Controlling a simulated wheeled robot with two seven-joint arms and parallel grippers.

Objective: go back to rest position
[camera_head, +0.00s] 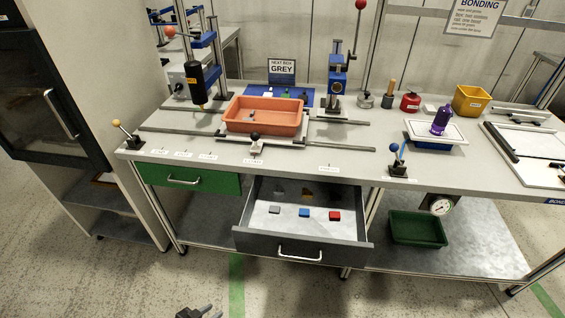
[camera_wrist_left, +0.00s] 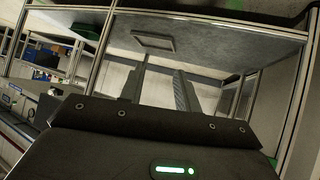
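My left gripper (camera_head: 199,312) shows at the bottom edge of the head view, low in front of the workbench and well apart from it. In the left wrist view its two fingers (camera_wrist_left: 158,88) stand apart with nothing between them, so it is open and empty. My right gripper is in neither view.
The workbench (camera_head: 300,157) has an open grey drawer (camera_head: 268,241) with grey, blue and red blocks inside, jutting toward me. An orange tray (camera_head: 237,124) sits on top. A green bin (camera_head: 417,229) stands on the lower shelf. A cabinet (camera_head: 40,100) stands left. The floor in front is clear.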

